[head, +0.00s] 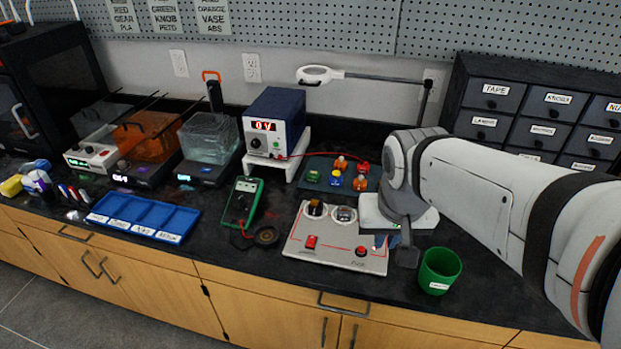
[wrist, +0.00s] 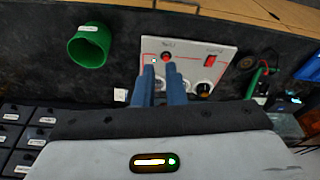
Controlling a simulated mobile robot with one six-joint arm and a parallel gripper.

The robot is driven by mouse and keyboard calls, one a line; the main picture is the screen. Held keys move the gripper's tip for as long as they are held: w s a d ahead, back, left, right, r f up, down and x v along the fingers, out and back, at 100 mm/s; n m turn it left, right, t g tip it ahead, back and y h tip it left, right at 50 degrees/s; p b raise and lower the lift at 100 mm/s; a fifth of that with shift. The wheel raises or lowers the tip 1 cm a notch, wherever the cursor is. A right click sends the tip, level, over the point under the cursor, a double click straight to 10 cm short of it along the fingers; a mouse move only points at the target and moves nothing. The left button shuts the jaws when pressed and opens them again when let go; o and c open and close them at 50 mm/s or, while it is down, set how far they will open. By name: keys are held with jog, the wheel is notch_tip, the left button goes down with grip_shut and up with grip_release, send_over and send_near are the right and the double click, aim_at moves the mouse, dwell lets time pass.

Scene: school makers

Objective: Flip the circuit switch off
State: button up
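The pale circuit panel (head: 335,262) lies on the dark counter and also shows, turned around, in the wrist view (wrist: 225,45). A red rocker switch (head: 311,242) sits at its front left; it appears in the wrist view too (wrist: 210,60). My gripper (head: 406,258) is at the panel's right edge in the head view. In the wrist view its blue fingers (wrist: 159,68) are slightly apart and empty, near the button. The switch's position is unclear.
A green cup (head: 440,270) stands just right of my gripper. A blue power supply (head: 274,122) reading about 0 V stands behind the panel. A green multimeter (head: 241,202) and a blue tray (head: 145,217) are to the left. Dark drawers (head: 530,110) stand behind my arm.

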jog(key=shift+m+h, duration=0.3)
jog(key=shift+m, duration=0.3)
jog(key=w+a+f+b, duration=0.1)
jog(key=w+a, duration=0.1)
jog(key=w, duration=0.1)
jog(key=w+a+f+b, duration=0.1)
jog(key=w+a+b, duration=0.1)
jog(key=w, duration=0.1)
jog(key=w+a+f+b, duration=0.2)
jog(key=shift+w+a+f, duration=0.1)
jog(key=shift+w+a, duration=0.15)
jog(key=shift+w, duration=0.15)
grip_shut()
jog(key=w+a+f+m+b, duration=0.1)
jog(key=w+a+b, duration=0.2)
jog(key=w+a, duration=0.2)
jog(key=shift+w+a+f+t+b, duration=0.15)
jog(key=shift+a+f+t+b, duration=0.25)
jog(key=shift+a, duration=0.5)
jog(key=b, duration=0.2)
send_near(313, 238)
jog(key=x, duration=0.5)
jog(key=shift+w, duration=0.1)
jog(key=shift+x, duration=0.75)
